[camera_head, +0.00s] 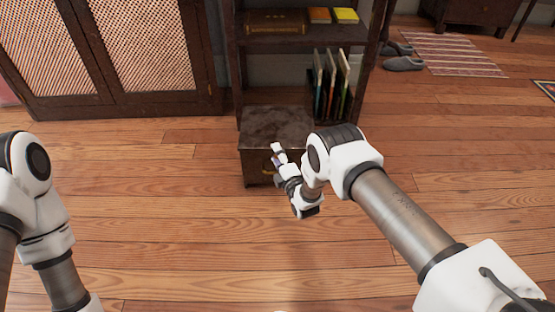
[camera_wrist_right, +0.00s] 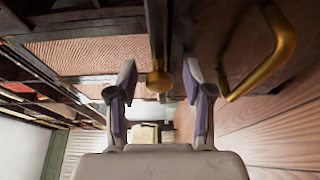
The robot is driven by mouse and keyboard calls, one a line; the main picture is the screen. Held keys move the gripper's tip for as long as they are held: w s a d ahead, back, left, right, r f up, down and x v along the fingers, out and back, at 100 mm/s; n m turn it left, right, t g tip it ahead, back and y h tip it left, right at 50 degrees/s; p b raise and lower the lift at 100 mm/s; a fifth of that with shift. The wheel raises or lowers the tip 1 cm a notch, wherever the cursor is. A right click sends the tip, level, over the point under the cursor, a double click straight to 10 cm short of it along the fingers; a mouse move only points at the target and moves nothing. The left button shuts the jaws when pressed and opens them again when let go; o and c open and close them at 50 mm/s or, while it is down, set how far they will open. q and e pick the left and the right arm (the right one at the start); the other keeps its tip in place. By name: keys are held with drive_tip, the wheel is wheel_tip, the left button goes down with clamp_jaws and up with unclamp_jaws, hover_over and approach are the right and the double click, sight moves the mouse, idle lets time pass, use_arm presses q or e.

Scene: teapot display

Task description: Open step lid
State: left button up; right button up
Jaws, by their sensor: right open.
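The step (camera_head: 277,124) is a dark brown wooden box at the foot of the shelf in the head view. Its lid lies flat and appears shut. A curved brass handle (camera_head: 267,167) is on its front; it also shows large at the right of the wrist view (camera_wrist_right: 270,62). My right gripper (camera_head: 278,154) is at the front of the step, beside the handle. In the wrist view the right gripper (camera_wrist_right: 158,82) is open, with a small brass knob (camera_wrist_right: 160,78) seen between its fingertips; contact cannot be told. My left gripper is out of view.
The shelf (camera_head: 300,43) above and behind the step holds upright books (camera_head: 331,85) and a brown case (camera_head: 276,22). A lattice-door cabinet (camera_head: 150,50) stands at the left. Slippers (camera_head: 404,63) and a striped rug (camera_head: 452,54) lie at the right. The wooden floor in front is clear.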

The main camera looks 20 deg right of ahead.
drive_tip(key=shift+r, duration=0.1)
clamp_jaws()
